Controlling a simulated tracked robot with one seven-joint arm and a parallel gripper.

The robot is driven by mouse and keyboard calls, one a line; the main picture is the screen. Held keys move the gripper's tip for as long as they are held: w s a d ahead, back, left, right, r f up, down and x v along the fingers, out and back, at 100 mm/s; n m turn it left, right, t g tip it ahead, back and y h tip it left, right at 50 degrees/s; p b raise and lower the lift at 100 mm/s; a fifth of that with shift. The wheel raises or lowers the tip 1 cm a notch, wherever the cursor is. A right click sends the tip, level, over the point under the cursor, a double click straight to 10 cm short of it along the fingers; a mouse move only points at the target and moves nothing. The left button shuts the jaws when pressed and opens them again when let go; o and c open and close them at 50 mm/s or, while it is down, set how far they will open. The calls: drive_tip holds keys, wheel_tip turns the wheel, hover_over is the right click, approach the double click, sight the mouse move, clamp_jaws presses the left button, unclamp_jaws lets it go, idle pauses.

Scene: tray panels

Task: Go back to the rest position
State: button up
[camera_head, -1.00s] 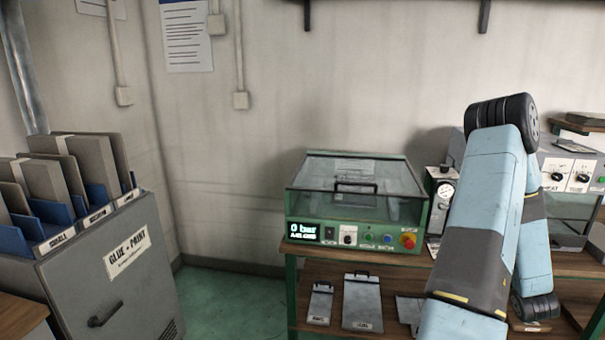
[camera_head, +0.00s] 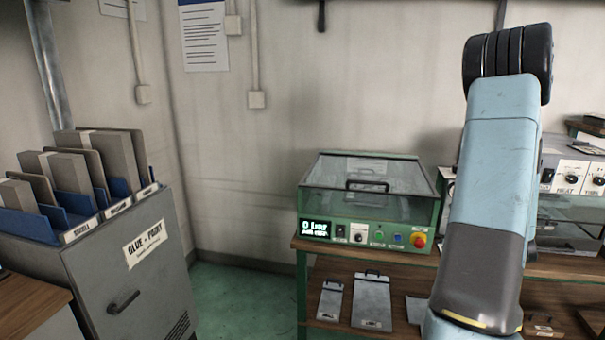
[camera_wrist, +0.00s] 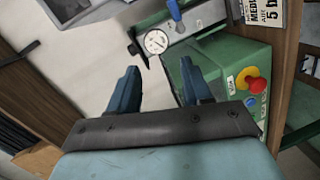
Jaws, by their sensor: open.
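My gripper (camera_wrist: 160,88) shows in the wrist view as two dark blue fingers set apart, with nothing between them. Past the fingers are a pressure gauge (camera_wrist: 156,41) on a grey unit and the corner of a green machine (camera_wrist: 240,62) with a red and yellow knob. In the head view my arm stands raised on the right side, and the gripper itself does not show there.
A green machine with a closed clear lid (camera_head: 366,185) stands on a wooden bench. Metal plates (camera_head: 371,300) lie on the shelf below. A grey glue and paint cabinet (camera_head: 140,265) with panels on top stands at the left. The green floor between is clear.

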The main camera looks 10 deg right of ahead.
drive_tip(key=a+r+m+g+y, duration=0.1)
drive_tip(key=a+r+m, duration=0.1)
drive_tip(key=a+r, duration=0.5)
drive_tip(key=a+r+m+g+y, duration=0.1)
drive_tip(key=a+r+m+g, duration=0.15)
drive_tip(key=a, duration=0.75)
drive_tip(key=a+r+m+y, duration=0.1)
drive_tip(key=a+r+m, duration=0.1)
drive_tip(key=a+r, duration=0.5)
drive_tip(key=s+a+r+m+g+y, duration=0.1)
drive_tip(key=s+a+g+y, duration=0.3)
drive_tip(key=s+a, duration=1.6)
drive_tip(key=a+m+y, duration=0.1)
drive_tip(key=a, duration=0.3)
drive_tip(key=shift+r+m+g, duration=0.2)
drive_tip(key=shift+m+g, duration=0.15)
